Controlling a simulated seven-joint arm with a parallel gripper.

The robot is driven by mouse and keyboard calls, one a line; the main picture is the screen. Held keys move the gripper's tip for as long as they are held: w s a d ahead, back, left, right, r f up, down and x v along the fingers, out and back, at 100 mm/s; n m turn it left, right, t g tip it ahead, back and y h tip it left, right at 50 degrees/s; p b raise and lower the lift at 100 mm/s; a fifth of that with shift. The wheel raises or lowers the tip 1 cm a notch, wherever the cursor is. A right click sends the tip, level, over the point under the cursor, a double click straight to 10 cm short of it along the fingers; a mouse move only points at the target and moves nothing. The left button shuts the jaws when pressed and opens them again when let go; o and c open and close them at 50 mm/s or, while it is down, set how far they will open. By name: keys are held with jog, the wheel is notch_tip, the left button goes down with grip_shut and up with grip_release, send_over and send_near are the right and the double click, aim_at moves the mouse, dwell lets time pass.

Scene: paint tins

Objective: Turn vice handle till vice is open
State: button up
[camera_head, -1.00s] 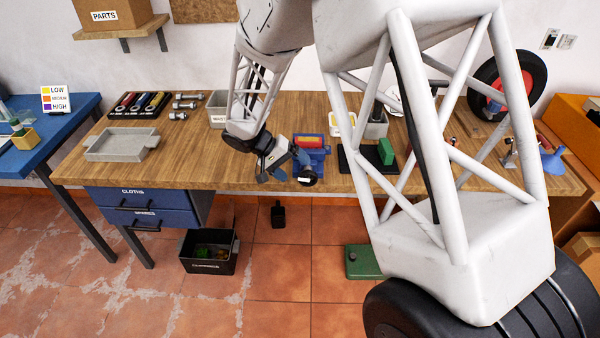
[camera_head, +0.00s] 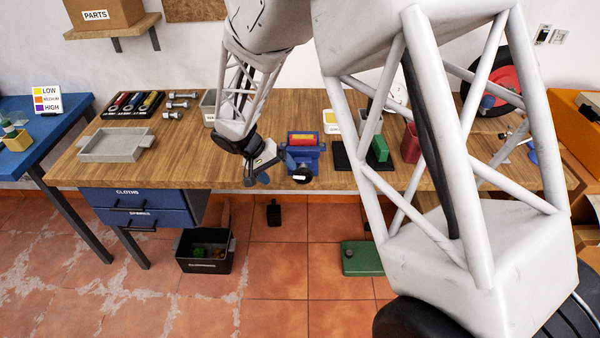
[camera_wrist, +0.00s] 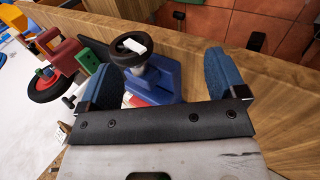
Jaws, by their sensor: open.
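The blue vice (camera_head: 306,156) stands at the front edge of the wooden bench. A red and yellow piece (camera_head: 303,138) sits at its jaws; I cannot tell whether it is clamped. The vice handle is a black round wheel (camera_head: 302,176) with a white tag, facing the front. My gripper (camera_head: 276,169) is open and empty, just left of the handle. In the wrist view, the handle (camera_wrist: 131,47) and the blue vice (camera_wrist: 160,78) show between the blue fingers of my gripper (camera_wrist: 160,62), with the handle nearer the left finger. No contact is visible. The vice jaws are partly hidden there.
The bench between tray and vice is clear. A black bin (camera_head: 205,252) stands below.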

jog(key=s+a+f+t+y, duration=0.3)
jog(key=a+f+y, duration=0.3)
jog(key=y, duration=0.2)
jog(key=m+t+h, duration=0.1)
jog(key=m+t, duration=0.4)
jog(key=t, duration=1)
send_near(302, 179)
jog(key=w, duration=0.4)
jog(key=shift+w+d+r, duration=0.1)
jog(key=shift+w+r, duration=0.05)
jog(key=shift+w, duration=0.1)
jog(key=shift+w, duration=0.15)
jog(key=shift+w, duration=3.8)
jog(key=c, duration=0.9)
